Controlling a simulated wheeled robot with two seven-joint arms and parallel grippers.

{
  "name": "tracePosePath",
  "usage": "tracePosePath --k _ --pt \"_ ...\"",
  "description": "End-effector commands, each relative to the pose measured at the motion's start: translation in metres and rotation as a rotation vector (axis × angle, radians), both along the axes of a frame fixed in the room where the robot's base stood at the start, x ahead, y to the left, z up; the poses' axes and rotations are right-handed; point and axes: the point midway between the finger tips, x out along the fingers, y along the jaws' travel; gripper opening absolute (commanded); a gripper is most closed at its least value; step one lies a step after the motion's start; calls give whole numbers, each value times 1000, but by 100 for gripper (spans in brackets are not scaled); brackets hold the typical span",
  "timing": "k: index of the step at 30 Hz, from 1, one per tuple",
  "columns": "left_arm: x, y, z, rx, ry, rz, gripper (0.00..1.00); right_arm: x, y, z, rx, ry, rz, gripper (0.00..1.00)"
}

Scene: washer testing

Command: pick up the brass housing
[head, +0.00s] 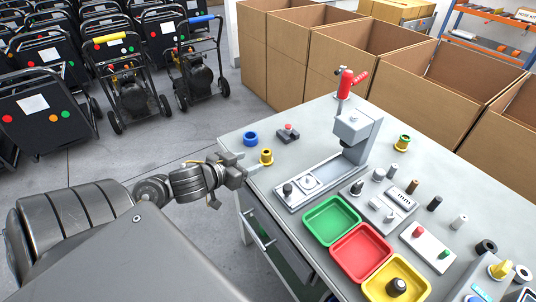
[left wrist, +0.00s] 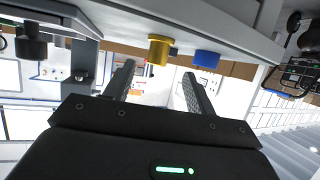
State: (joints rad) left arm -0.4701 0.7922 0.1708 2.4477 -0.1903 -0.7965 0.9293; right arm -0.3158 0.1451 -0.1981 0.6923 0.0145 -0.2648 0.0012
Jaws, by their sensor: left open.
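The brass housing (head: 266,156) is a small gold cylinder with a wider foot. It stands upright near the left edge of the grey workbench. My left gripper (head: 241,167) is open and empty at the bench edge, just left of the housing and apart from it. The left wrist view looks upside down. There the brass housing (left wrist: 159,50) hangs from the bench top, ahead of and roughly between the open fingers (left wrist: 156,74). A second brass piece with a green top (head: 402,143) stands farther back right. My right gripper is not in view.
A blue ring (head: 250,139) sits close behind the housing. A small grey block with a red knob (head: 288,133) is to its right. The red-handled press (head: 355,130) and green tray (head: 331,219) stand farther right. Cardboard bins (head: 430,80) line the back.

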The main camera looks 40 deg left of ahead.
Motion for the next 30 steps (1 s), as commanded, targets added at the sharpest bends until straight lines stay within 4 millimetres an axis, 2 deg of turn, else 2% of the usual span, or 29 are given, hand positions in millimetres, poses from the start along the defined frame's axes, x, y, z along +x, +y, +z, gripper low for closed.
tracePosePath --k 10,13,21,30 --pt "43 -4 -15 -1 -4 -6 55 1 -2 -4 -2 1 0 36" --pt "51 -4 -18 -1 -3 -5 55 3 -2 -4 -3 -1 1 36" --pt "58 -3 -20 0 -2 -4 55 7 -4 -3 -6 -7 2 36" --pt "97 -3 -33 -1 -2 -3 55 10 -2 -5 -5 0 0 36"
